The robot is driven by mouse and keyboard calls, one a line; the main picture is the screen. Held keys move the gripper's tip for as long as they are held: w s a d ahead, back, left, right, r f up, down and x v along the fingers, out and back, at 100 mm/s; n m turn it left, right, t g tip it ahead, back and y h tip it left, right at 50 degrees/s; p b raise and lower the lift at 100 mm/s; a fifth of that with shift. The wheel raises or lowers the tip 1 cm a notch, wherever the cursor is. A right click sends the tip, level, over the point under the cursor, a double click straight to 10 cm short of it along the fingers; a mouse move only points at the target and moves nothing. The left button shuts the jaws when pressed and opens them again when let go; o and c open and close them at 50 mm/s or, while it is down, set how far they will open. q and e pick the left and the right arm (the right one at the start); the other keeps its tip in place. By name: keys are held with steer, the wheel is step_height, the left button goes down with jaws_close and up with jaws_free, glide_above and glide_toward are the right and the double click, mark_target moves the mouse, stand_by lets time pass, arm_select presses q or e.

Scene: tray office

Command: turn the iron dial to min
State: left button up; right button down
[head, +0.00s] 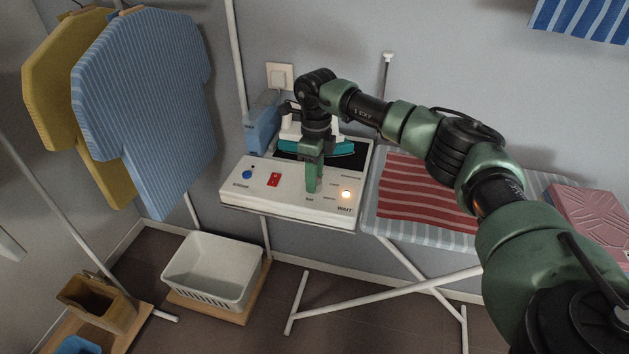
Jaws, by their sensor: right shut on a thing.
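The iron station (285,205) is a white box with a sloped front panel, standing at the left end of the ironing board. Its panel carries a blue button, a red switch (274,180) and a lit orange lamp (346,195) by the word WAIT. A teal and white iron (340,147) rests on the dark plate behind the panel. My right gripper (311,188) points down at the panel between the red switch and the lamp, shut on the dial there. The dial itself and its pointer are hidden by the fingers. My left gripper is not in view.
A blue box (261,125) stands at the station's back left. The board (371,220) holds a red striped cloth (420,192) and a pink folded cloth (590,212). Shirts (150,100) hang at left. A white basket (212,268) sits low on a wooden stand.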

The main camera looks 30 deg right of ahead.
steer(key=n+b, duration=0.1)
steer(key=n, duration=0.2)
steer(key=shift+n, duration=0.4)
steer(key=shift+w+n+b, duration=0.1)
steer(key=shift+n+b, duration=0.3)
steer(key=shift+n, duration=1.3)
steer(key=shift+r, duration=0.1)
steer(key=c, duration=0.9)
jaws_free()
steer(key=r, duration=0.4)
steer(key=r+b, duration=0.1)
steer(key=r, duration=0.2)
steer(key=shift+w+r, duration=0.2)
steer(key=shift+r, duration=0.15)
